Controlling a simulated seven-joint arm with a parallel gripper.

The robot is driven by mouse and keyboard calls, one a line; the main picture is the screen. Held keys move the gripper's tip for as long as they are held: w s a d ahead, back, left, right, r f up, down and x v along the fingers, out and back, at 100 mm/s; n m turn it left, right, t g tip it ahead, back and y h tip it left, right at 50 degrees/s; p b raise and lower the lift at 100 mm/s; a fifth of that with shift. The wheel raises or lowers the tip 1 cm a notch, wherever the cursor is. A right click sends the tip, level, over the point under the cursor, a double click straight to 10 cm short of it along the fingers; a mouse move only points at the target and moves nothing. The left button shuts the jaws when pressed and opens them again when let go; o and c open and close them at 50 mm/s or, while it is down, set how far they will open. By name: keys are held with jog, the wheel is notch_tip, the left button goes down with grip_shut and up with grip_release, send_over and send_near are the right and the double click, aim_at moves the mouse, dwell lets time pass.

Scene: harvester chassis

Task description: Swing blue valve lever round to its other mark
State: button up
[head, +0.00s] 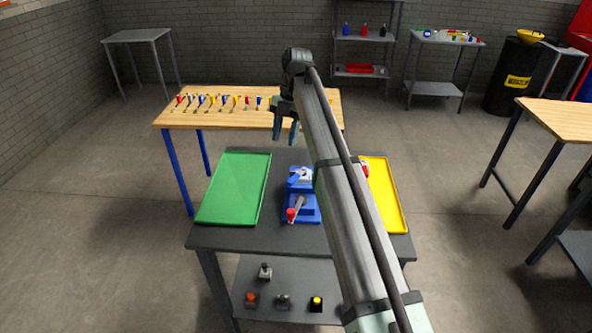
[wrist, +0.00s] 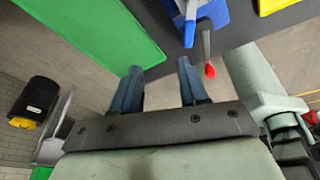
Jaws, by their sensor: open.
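The blue valve fixture (head: 307,211) stands on the dark grey table between a green tray and a yellow tray. A blue lever (head: 293,181) sits at its far end beside a pale grey part; it also shows in the wrist view (wrist: 190,30). A second, grey lever with a red tip (head: 291,214) points toward the near side; its red knob shows in the wrist view (wrist: 210,71). My gripper (head: 285,139) is open and empty, above and beyond the fixture. Its fingers (wrist: 160,68) touch nothing. The lever's marks are too small to tell.
A wooden bench (head: 232,118) with several small coloured items stands behind. My arm crosses over the table's right part, covering some of the yellow tray and fixture.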

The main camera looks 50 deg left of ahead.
notch_tip(320, 180, up, 4)
jog(key=t, duration=0.2)
send_over(293, 178)
jog(key=s+a, duration=0.1)
jog(key=s, duration=0.1)
jog(key=shift+m+t+y, duration=0.3)
jog(key=shift+m+t, duration=0.3)
jog(key=shift+m, duration=0.1)
jog(key=f, duration=0.4)
jog(key=w+f, duration=0.1)
jog(key=f, duration=0.4)
jog(key=d+f, duration=0.1)
jog(key=f, duration=0.4)
jog(key=shift+w+f, duration=0.1)
jog(key=shift+w, duration=0.3)
grip_shut()
